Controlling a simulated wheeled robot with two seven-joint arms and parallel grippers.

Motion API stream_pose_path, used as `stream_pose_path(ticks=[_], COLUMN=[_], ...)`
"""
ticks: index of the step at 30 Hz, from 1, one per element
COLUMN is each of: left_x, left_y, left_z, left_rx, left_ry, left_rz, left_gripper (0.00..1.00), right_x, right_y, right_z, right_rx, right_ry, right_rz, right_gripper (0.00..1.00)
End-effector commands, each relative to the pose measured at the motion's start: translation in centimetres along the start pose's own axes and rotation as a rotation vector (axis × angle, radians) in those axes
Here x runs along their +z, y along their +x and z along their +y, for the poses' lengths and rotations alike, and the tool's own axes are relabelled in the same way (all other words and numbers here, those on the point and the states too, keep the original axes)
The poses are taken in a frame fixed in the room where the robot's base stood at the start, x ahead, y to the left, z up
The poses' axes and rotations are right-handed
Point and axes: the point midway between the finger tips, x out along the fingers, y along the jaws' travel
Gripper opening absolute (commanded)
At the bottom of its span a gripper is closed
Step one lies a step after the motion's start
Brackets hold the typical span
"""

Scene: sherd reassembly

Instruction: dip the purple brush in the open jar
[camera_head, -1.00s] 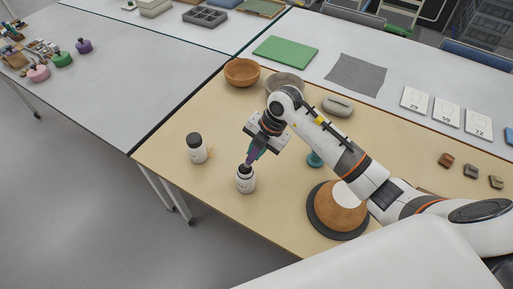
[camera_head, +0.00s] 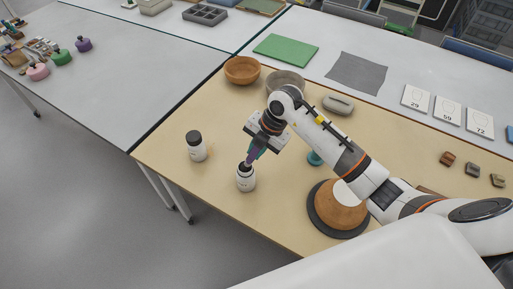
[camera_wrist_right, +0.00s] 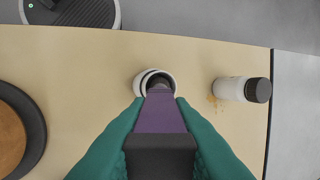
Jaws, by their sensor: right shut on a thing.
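My right gripper (camera_head: 256,151) is shut on the purple brush (camera_head: 251,159) and holds it tilted over the open jar (camera_head: 245,182), a white jar with a dark label. In the right wrist view the purple brush (camera_wrist_right: 160,112) runs between the teal fingers (camera_wrist_right: 160,128), and its dark tip is at the mouth of the open jar (camera_wrist_right: 140,84). The tip overlaps the opening; how deep it sits is hard to tell. A second white jar (camera_head: 197,151) with a black lid stands to the left. My left gripper is not in view.
A brown rounded piece on a dark round stand (camera_head: 316,213) is right of the open jar. A wooden bowl (camera_head: 242,70) and grey bowl (camera_head: 286,80) stand behind. Small brown sherds (camera_head: 447,159) lie at right. The table's left edge is near the lidded jar.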

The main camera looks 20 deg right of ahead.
Motion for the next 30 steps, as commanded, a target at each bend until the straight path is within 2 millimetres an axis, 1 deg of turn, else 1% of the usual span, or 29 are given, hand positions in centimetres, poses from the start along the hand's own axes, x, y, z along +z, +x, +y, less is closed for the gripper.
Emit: stream_pose_path(ticks=[30], left_x=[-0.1], left_y=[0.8], left_z=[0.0], left_rx=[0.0], left_ry=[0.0], left_rz=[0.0], left_gripper=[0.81], right_x=[-0.2], right_y=[1.1], right_z=[0.4], right_rx=[0.0], right_ry=[0.0], right_rz=[0.0], right_gripper=[0.0])
